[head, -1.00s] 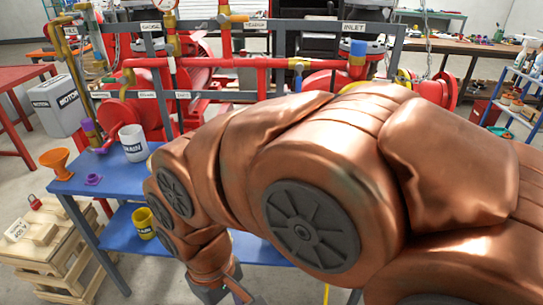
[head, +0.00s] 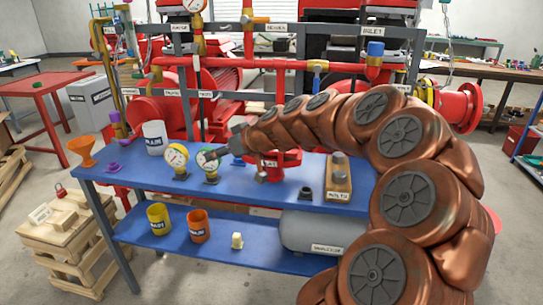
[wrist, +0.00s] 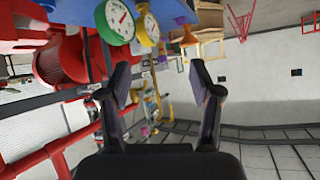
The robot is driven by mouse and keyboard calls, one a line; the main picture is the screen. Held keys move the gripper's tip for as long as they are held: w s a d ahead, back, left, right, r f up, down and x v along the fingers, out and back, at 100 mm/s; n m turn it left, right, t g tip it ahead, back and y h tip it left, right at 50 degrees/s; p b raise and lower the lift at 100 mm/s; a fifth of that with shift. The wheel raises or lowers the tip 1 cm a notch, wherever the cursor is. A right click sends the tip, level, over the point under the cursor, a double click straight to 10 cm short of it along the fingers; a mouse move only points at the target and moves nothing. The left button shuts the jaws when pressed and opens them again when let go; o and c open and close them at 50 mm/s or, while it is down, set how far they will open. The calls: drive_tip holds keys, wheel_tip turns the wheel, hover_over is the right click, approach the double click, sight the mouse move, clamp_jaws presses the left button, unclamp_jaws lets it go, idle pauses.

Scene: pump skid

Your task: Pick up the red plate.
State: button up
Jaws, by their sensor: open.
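I cannot pick out a red plate with certainty in any view. My gripper (head: 212,153) is over the bench beside the green-rimmed gauge (head: 209,166). In the wrist view my gripper (wrist: 162,88) has its two dark fingers wide apart with nothing between them. The green-rimmed gauge (wrist: 118,20) and the yellow-rimmed gauge (wrist: 149,28) are beyond the fingers there.
Red pipes (head: 265,63) and a grey frame stand behind the bench. A white mug (head: 154,137), an orange funnel (head: 82,150) and a wooden bolt block (head: 339,180) are on top. The lower shelf holds a yellow cup (head: 159,218), an orange cup (head: 199,226) and a grey cylinder (head: 312,232).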

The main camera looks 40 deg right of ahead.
drive_tip(key=s+d+f+m+h, duration=0.1)
drive_tip(key=d, duration=0.6)
drive_tip(key=d+m+t+h+b, duration=0.1)
drive_tip(key=d+h, duration=0.1)
drive_tip(key=d, duration=0.5)
drive_tip(key=s+d+f+m+h, duration=0.1)
drive_tip(key=d+h, duration=0.1)
drive_tip(key=d, duration=0.5)
drive_tip(key=shift+s+f+t, duration=0.3)
drive_tip(key=shift+t, duration=0.1)
drive_tip(key=shift+w+d+f, duration=0.1)
drive_tip(key=shift+w+d, duration=0.05)
drive_tip(key=shift+w, duration=0.05)
drive_tip(key=shift+w+d+f, duration=0.1)
drive_tip(key=shift+w+f, duration=0.15)
drive_tip(key=shift+w, duration=0.45)
drive_tip(key=shift+d+p+x, duration=0.1)
drive_tip(key=shift+p+x, duration=0.25)
drive_tip(key=shift+x, duration=1.05)
drive_tip(key=shift+d+p+x, duration=0.15)
drive_tip(key=shift+p+x, duration=0.2)
drive_tip(key=shift+x, duration=1.05)
drive_tip(key=shift+s, duration=0.15)
clamp_jaws()
